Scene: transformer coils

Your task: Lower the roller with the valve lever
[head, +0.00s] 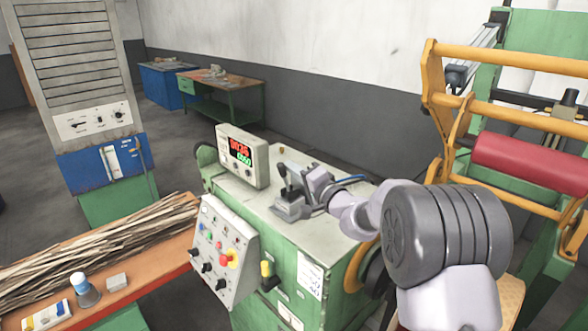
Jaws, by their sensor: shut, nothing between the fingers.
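The valve lever (284,180) is a small black handle on a grey valve block, on top of the green machine cabinet. My gripper (303,178) is at the lever's right side, close to it. It is small in the head view, and I cannot tell whether it touches the lever. Its fingers are shut with nothing between them. The red roller (530,167) lies across the yellow frame at the right. My arm hides part of the cabinet top and the area below the roller.
A display box (243,155) with red and green digits stands left of the lever. A control panel (222,250) with knobs hangs on the cabinet front. A blue hose (350,178) runs behind my gripper. An orange table (150,262) with wooden strips is at left.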

